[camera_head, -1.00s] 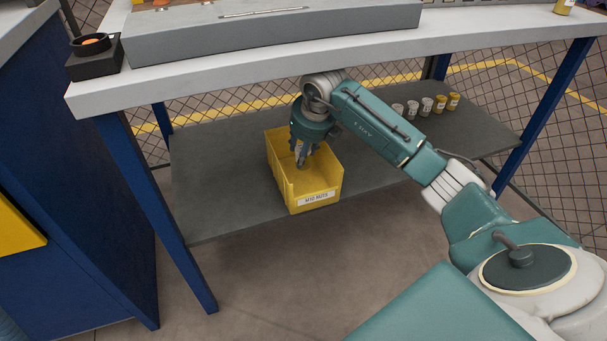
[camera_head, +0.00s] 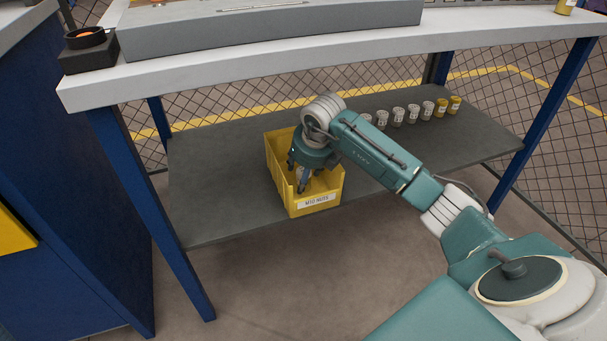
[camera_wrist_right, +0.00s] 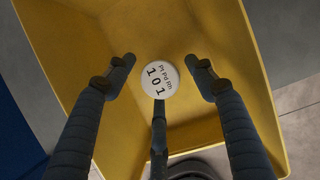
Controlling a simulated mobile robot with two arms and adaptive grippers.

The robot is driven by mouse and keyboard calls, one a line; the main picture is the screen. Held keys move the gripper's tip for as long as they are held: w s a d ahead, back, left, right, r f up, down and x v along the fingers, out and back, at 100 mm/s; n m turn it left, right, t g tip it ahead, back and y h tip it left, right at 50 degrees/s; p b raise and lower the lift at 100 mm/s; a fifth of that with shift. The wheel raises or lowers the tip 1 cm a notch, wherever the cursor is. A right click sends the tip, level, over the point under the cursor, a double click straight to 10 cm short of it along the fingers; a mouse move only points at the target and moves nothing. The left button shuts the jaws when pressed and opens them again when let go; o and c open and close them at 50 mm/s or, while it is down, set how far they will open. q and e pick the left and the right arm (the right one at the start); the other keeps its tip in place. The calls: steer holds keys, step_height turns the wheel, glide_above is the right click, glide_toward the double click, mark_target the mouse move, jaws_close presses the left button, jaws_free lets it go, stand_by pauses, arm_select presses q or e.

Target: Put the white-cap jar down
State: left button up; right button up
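The white-cap jar (camera_wrist_right: 160,79) is seen from above in the right wrist view, its round cap printed "Pt Pd Rh 101". It is inside the yellow bin (camera_head: 318,206); its body is hidden under the cap. My right gripper (camera_head: 302,182) reaches down into the bin. In the right wrist view its fingers are spread, with visible gaps at the left and right of the cap. The third finger ends close below the cap; I cannot tell if it touches. The jar cannot be made out in the head view. My left gripper is not in view.
The bin, labelled "M10 NUTS", stands on the grey lower shelf (camera_head: 225,205) near its front edge. A row of several small jars (camera_head: 413,113) stands at the shelf's back right. The white tabletop (camera_head: 400,52) overhangs the shelf; blue legs (camera_head: 150,215) flank it.

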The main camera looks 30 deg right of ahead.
steer(key=shift+r, duration=0.35)
steer(key=p+v, duration=0.3)
steer(key=v, duration=0.4)
steer(key=shift+f, duration=0.1)
steer(key=shift+s, duration=0.1)
